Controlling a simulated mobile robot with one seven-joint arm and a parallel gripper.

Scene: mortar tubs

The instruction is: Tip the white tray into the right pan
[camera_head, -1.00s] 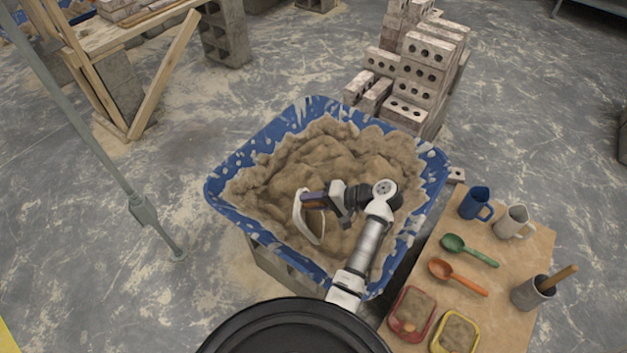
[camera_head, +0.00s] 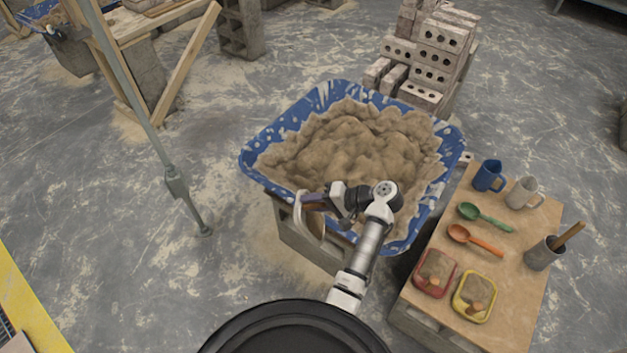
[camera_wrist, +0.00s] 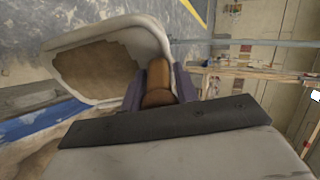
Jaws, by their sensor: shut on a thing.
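My gripper (camera_head: 326,198) is shut on the brown handle of the white tray (camera_head: 299,215). In the wrist view the dark fingers (camera_wrist: 158,86) close on that handle, and the white tray (camera_wrist: 152,40) holds a flat sandy-brown patch with jagged edges. In the head view the tray looks steeply tilted, beside the near left rim of a big blue tub (camera_head: 262,134) heaped with sand. I cannot tell its height above the rim. Another blue tub (camera_head: 37,12) shows at the far top left. The nearer tub is the right one of these two.
A board (camera_head: 415,312) at the right bears red (camera_head: 419,283) and yellow (camera_head: 464,311) trays, spoons, blue and pale mugs, and a grey cup (camera_head: 543,254). Bricks (camera_head: 430,65) are stacked behind the tub. A metal post (camera_head: 172,180) stands left. Floor between post and tub is clear.

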